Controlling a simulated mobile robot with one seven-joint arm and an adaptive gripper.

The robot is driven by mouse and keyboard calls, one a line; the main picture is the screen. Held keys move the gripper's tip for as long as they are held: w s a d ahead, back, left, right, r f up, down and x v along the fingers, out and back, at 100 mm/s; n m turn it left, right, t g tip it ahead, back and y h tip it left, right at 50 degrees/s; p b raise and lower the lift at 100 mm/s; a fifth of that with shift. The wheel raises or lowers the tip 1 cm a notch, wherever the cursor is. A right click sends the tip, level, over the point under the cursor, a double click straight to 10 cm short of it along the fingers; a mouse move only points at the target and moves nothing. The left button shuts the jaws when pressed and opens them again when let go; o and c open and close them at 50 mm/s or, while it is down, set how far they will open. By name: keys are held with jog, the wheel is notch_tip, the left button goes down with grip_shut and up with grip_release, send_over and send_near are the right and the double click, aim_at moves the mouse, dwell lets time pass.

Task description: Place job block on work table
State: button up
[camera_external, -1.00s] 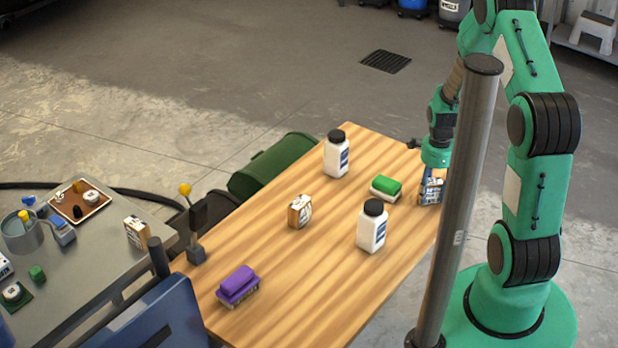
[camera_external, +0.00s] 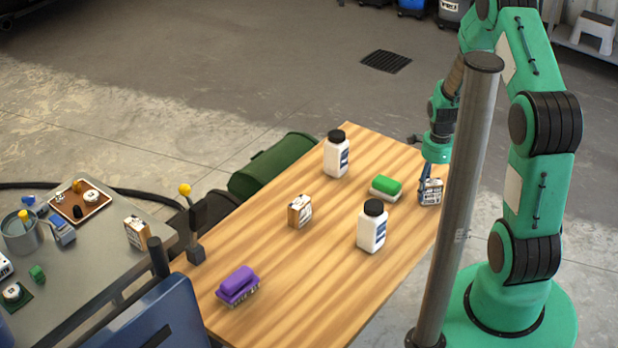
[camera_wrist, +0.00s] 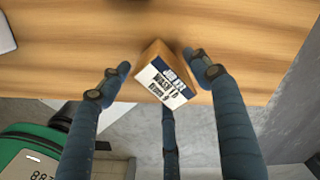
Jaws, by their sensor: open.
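A wooden block with a white and dark printed label (camera_external: 430,192) stands on the wooden table (camera_external: 300,290) near its right edge. It also shows in the wrist view (camera_wrist: 165,82), turned at an angle near the table's edge. My gripper (camera_external: 428,172) is above the block and open. In the wrist view my gripper (camera_wrist: 160,72) has its fingers spread, one on each side of the block, with gaps between. A similar labelled block (camera_external: 300,211) stands mid-table, and another (camera_external: 137,232) stands on the grey table (camera_external: 95,275) at the left.
A green-topped brush (camera_external: 386,187) and a white bottle (camera_external: 372,228) stand near my gripper. Another white bottle (camera_external: 337,156) stands farther back. A purple brush (camera_external: 238,285) lies at the front left. A dark post (camera_external: 467,190) stands between the camera and my arm.

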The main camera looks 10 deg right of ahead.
notch_tip(320, 180, up, 10)
jog(key=shift+r+p, duration=0.1)
jog(key=shift+p, duration=1)
jog(key=shift+r, duration=0.1)
jog(key=s+r+n+t, duration=0.1)
jog(key=s+r+n, duration=0.2)
jog(key=r, duration=0.5)
jog(key=s+a+r+n+t, duration=0.1)
jog(key=s+r+n, duration=0.15)
jog(key=r, duration=0.55)
jog(key=s+r+n+t, duration=0.1)
jog(key=s+r+n, duration=0.2)
jog(key=r, duration=0.5)
jog(key=s+r+n+t, duration=0.1)
jog(key=s+r+n, duration=0.3)
jog(key=s, duration=0.5)
jog(key=s+a+r+n+t, duration=0.1)
jog(key=s+r+n, duration=0.4)
jog(key=s+r, duration=0.3)
jog(key=shift+s+r+t, duration=0.25)
jog(key=shift+s+t, duration=0.05)
jog(key=shift+s, duration=0.85)
jog(key=shift+n, duration=0.25)
